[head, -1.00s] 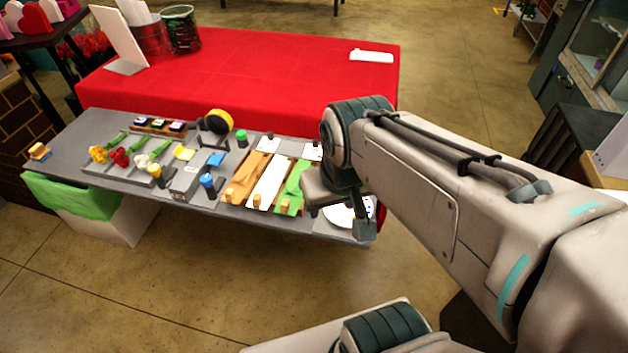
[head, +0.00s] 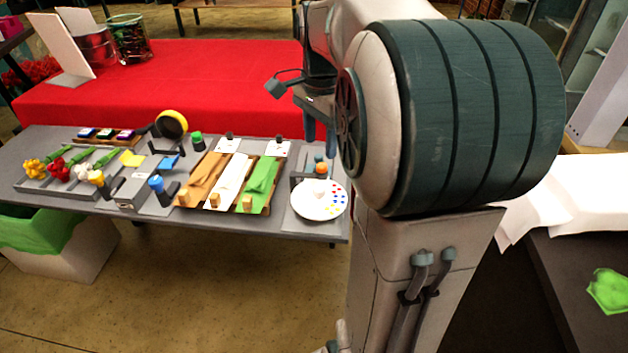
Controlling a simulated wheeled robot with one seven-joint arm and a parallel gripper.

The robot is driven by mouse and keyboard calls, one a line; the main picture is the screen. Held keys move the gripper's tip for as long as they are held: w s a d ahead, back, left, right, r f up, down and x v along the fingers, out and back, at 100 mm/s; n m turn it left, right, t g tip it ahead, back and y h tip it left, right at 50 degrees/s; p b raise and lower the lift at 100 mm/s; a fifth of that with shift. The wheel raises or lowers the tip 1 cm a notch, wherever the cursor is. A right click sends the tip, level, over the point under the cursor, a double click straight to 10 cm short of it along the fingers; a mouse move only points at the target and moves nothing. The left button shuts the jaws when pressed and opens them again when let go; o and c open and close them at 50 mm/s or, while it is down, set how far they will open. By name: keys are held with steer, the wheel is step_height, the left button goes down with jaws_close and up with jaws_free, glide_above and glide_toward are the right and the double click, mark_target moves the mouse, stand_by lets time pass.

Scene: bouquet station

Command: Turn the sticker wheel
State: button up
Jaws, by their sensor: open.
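The sticker wheel (head: 318,200) is a flat white disc with several coloured dots along its right side. It lies at the right end of the grey work table (head: 315,229), fully in sight. My gripper (head: 320,132) points down above and behind the wheel in the picture, with its dark teal fingers apart and nothing seen between them. It is apart from the wheel. My large arm joint hides the area to the right of the gripper.
Flowers (head: 82,172) and small tools lie farther left. A red-covered table (head: 200,88) is behind.

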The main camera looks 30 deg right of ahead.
mark_target(319, 187)
step_height(319, 187, down, 12)
steer(key=shift+b, duration=0.6)
steer(key=c, duration=1)
